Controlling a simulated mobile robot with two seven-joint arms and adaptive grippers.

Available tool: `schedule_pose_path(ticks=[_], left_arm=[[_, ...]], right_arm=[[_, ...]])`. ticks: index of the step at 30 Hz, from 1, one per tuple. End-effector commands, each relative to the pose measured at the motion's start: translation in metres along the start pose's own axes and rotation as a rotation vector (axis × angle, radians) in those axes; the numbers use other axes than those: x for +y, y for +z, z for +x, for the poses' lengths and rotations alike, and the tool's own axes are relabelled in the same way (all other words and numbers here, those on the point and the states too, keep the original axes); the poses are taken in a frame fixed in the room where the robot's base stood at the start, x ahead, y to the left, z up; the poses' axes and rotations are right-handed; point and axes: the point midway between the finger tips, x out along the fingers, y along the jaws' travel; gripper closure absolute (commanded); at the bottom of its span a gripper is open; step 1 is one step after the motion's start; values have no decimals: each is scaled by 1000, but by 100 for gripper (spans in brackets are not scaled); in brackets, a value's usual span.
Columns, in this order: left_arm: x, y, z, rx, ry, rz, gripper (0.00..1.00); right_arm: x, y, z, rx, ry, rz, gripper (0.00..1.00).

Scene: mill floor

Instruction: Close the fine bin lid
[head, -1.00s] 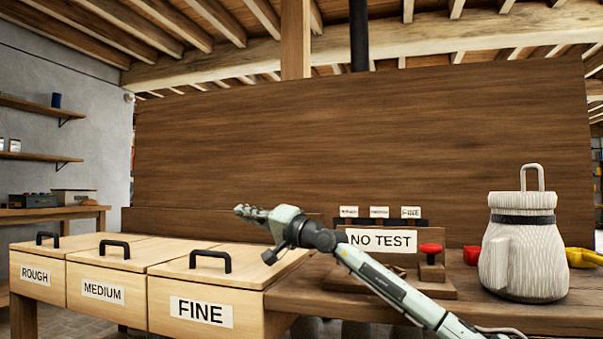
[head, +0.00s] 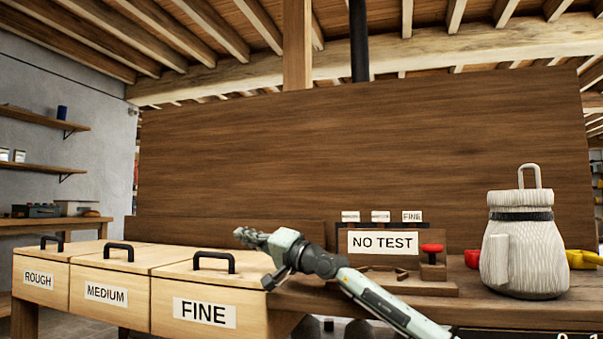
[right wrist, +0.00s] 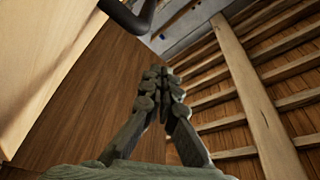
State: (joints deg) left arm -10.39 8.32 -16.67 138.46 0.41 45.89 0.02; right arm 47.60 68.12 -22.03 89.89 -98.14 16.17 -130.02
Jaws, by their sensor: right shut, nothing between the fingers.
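The fine bin (head: 204,309) is a pale wooden box with a FINE label, at the lower left of the head view. Its lid (head: 176,268) lies flat on top, down on the box, with a black bar handle (head: 214,262). My right gripper (head: 241,235) is shut and empty, its fingers pointing left, over the lid's right part in the picture. I cannot tell the gap to the lid. In the right wrist view the shut fingers (right wrist: 163,75) show beside a pale wooden surface and a dark bar at upper left. My left gripper is not in view.
The medium bin (head: 105,294) and rough bin (head: 38,281) stand to the left, lids down. To the right are a NO TEST sign (head: 383,243), a red knob (head: 432,248) and a pale ribbed sack-like container (head: 522,250). A tall wooden panel (head: 350,150) stands behind.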

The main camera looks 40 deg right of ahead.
Motion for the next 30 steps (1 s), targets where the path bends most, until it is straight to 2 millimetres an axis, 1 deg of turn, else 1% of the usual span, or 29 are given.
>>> schedule_pose_path(ticks=[4,7,16,18,20,23,25,30], left_arm=[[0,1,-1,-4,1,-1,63],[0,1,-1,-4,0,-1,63],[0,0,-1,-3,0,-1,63],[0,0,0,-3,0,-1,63],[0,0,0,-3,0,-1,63],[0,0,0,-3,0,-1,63],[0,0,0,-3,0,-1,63],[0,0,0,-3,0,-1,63]], right_arm=[[0,0,-2,0,1,-1,100],[2,0,-8,0,4,-1,100],[2,2,-51,-5,9,-7,100],[5,-2,-60,4,14,-9,100],[5,-2,-66,5,14,-10,100],[2,2,-73,-8,9,-9,100],[-2,2,-79,-9,2,-10,100],[-1,0,-96,-2,3,-6,100]])
